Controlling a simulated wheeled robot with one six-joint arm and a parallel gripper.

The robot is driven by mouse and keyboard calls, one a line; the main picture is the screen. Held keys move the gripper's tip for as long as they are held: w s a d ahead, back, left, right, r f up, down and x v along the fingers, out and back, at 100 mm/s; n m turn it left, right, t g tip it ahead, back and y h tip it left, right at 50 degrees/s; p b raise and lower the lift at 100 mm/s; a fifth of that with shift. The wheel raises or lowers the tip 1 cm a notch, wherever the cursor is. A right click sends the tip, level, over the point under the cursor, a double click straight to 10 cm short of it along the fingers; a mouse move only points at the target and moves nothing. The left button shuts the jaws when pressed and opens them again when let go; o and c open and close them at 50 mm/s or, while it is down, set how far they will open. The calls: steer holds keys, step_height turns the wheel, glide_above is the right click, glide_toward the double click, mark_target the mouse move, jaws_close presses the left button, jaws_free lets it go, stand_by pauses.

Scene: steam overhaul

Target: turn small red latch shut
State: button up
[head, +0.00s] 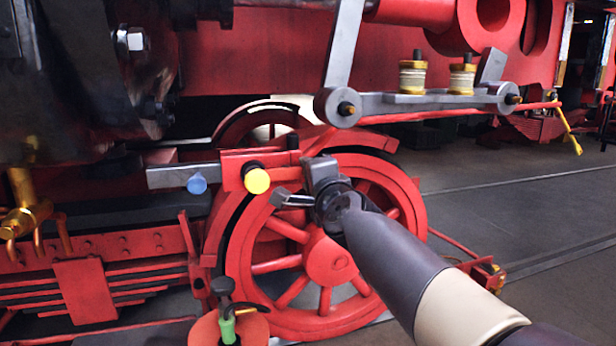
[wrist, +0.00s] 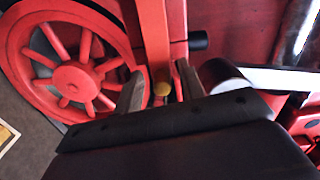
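A red bar (head: 232,170) with a round yellow end (head: 257,181) sits in front of the red spoked wheel. I take it for the small red latch, but cannot be sure. In the wrist view the red bar (wrist: 155,40) runs down to the yellow end (wrist: 162,88), which appears between my fingers. My gripper (head: 282,199) is just right of the yellow end in the head view. In the wrist view my gripper (wrist: 160,88) has its two fingers apart, with a gap to either side of the yellow end. I see no clear contact.
The red spoked wheel (head: 328,262) stands behind my gripper. A grey bar (head: 170,177) with a blue round end (head: 197,184) lies to the left. A grey linkage (head: 430,101) with two brass-and-white cups hangs above. Open floor (head: 520,215) lies to the right.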

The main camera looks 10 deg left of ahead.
steer(key=v, duration=1)
steer(key=shift+f, duration=0.1)
steer(key=shift+x, duration=5.4)
steer(key=shift+w, duration=0.1)
steer(key=shift+r+n+p, duration=0.6)
steer(key=shift+r+n, duration=0.05)
steer(key=shift+n, duration=0.35)
steer(key=shift+a+r+n, duration=0.1)
steer(key=shift+n, duration=0.8)
